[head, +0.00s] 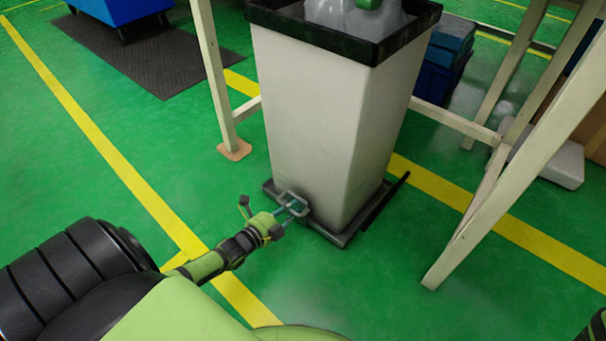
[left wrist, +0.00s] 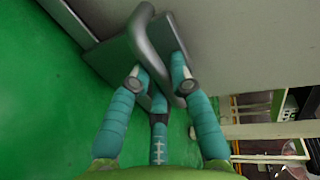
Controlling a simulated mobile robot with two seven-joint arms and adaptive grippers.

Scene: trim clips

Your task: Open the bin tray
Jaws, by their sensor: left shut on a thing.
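A tall white bin (head: 325,125) with a black rim stands upright on a dark grey bin tray (head: 340,237) at floor level. The tray has a metal loop handle (head: 283,196) at its front left. My left gripper (head: 296,209) is low at the tray's front and shut on this handle. In the left wrist view the teal fingers (left wrist: 158,78) close around the bent handle bar (left wrist: 146,44), with the tray's plate (left wrist: 108,62) behind it. The fingers hide part of the handle. My right gripper is not in view.
Pale table legs (head: 217,75) stand on both sides of the bin. A dark bar (head: 385,200) lies along the tray's right side. Blue crates (head: 443,55) stand behind. The green floor (head: 80,170) to the left and in front is clear, with yellow lines.

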